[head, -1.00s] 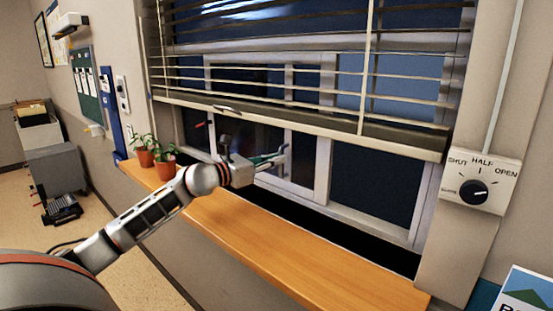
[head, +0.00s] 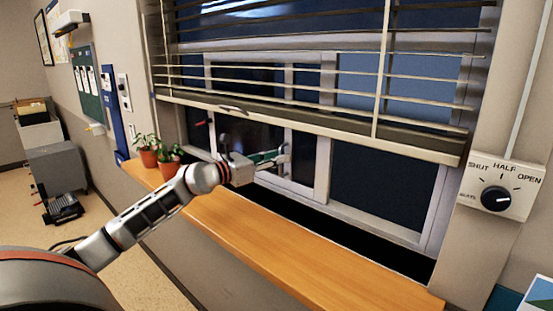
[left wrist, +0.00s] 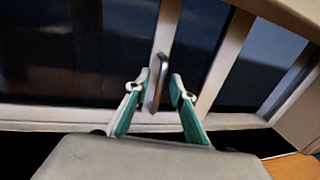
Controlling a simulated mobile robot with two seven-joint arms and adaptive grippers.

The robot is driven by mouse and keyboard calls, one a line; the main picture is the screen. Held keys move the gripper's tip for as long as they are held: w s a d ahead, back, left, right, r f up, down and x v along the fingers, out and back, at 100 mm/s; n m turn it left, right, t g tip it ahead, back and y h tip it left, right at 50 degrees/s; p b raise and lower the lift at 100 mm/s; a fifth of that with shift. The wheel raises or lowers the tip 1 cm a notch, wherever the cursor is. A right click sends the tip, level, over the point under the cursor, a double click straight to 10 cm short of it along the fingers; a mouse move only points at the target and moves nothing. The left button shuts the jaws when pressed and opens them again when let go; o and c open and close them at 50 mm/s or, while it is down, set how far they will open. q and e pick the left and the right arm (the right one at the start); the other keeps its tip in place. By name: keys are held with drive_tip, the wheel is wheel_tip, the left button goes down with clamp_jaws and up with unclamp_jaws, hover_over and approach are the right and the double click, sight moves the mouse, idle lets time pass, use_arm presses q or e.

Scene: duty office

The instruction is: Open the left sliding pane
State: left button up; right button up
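The left sliding pane (head: 250,132) is dark glass in a pale frame, behind the partly raised blind. In the left wrist view its upright frame member (left wrist: 168,32) carries a slim grey handle (left wrist: 157,82). My left gripper (head: 284,153) reaches over the sill to this upright. In the left wrist view its teal fingers (left wrist: 162,88) are apart, one on each side of the handle. A narrow gap shows on the right side; whether the left fingertip touches is unclear. My right gripper is in neither view.
The blind's bottom rail (head: 310,124) hangs just above my left gripper. Two potted plants (head: 168,165) stand at the left end of the wooden sill (head: 270,245); the rest of the sill is clear. A SHUT/HALF/OPEN dial (head: 496,198) is on the right wall.

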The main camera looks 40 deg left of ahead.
use_arm(q)
drive_tip(key=shift+f, duration=0.1)
drive_tip(key=v, duration=1.2)
idle(0.4)
idle(0.6)
